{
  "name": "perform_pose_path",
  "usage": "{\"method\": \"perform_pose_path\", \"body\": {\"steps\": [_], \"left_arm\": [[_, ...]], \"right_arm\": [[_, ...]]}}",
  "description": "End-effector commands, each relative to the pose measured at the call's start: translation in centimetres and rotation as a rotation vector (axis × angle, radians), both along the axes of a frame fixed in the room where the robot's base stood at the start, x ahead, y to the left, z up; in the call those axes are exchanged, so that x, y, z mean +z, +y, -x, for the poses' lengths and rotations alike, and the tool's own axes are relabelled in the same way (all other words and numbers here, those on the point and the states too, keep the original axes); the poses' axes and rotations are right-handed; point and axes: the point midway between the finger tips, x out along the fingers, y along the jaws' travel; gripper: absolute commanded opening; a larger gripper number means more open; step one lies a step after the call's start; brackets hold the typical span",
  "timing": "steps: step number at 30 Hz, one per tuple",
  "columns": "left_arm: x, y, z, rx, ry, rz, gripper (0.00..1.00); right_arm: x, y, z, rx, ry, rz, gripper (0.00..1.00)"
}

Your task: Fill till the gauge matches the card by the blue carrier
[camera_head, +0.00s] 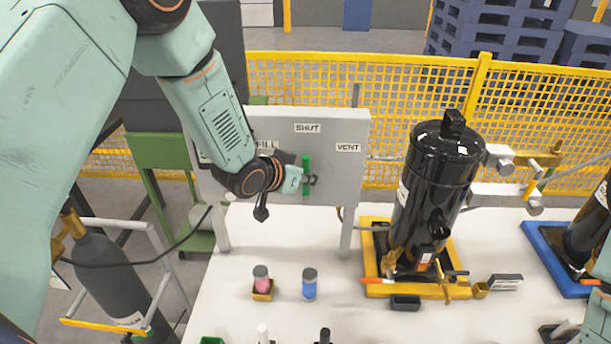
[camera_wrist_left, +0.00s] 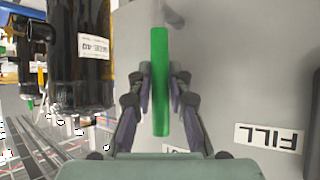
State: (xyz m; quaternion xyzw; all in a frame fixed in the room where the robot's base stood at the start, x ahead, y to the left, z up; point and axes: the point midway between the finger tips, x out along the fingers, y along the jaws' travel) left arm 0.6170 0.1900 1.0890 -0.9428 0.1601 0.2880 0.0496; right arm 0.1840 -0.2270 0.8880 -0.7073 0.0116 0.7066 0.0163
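A green lever handle (camera_head: 306,172) stands upright on the grey panel (camera_head: 335,178), below the SHUT label (camera_head: 307,128). The VENT label (camera_head: 347,148) is to its right; the FILL label (camera_head: 268,145) is partly behind my arm. My left gripper (camera_head: 308,181) is at the handle. In the left wrist view its open fingers (camera_wrist_left: 161,85) straddle the green handle (camera_wrist_left: 160,85), with small gaps beside it. The blue carrier (camera_head: 535,238) is at the right edge, holding a black cylinder (camera_head: 590,235). I cannot make out a gauge face or the card's reading. My right gripper is out of view.
A yellow carrier (camera_head: 375,290) holds a black cylinder (camera_head: 437,185) on the white table (camera_head: 235,290). Pink (camera_head: 261,281) and blue (camera_head: 309,284) small containers stand in front of the panel. A dark gas bottle (camera_head: 105,275) stands left. Yellow mesh fencing (camera_head: 400,90) runs behind.

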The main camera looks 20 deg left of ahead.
Motion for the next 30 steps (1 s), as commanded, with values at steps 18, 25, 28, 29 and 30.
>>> {"method": "perform_pose_path", "body": {"steps": [18, 25, 28, 29, 30], "left_arm": [[1.7, 0.9, 2.3, 0.004, 0.002, 0.004, 0.26], [4.4, 2.2, 5.8, 0.007, 0.001, 0.005, 0.26], [5.4, 2.5, 7.3, 0.004, 0.001, 0.006, 0.26], [5.5, 2.7, 7.6, 0.005, 0.002, 0.005, 0.26], [5.8, 2.9, 7.9, 0.006, 0.002, 0.004, 0.26]], "right_arm": [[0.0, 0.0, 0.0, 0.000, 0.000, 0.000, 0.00], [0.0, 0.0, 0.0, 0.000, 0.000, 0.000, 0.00], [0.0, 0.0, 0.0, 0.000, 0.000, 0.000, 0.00], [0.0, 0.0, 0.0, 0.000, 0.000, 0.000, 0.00], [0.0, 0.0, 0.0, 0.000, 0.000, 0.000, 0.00]]}}
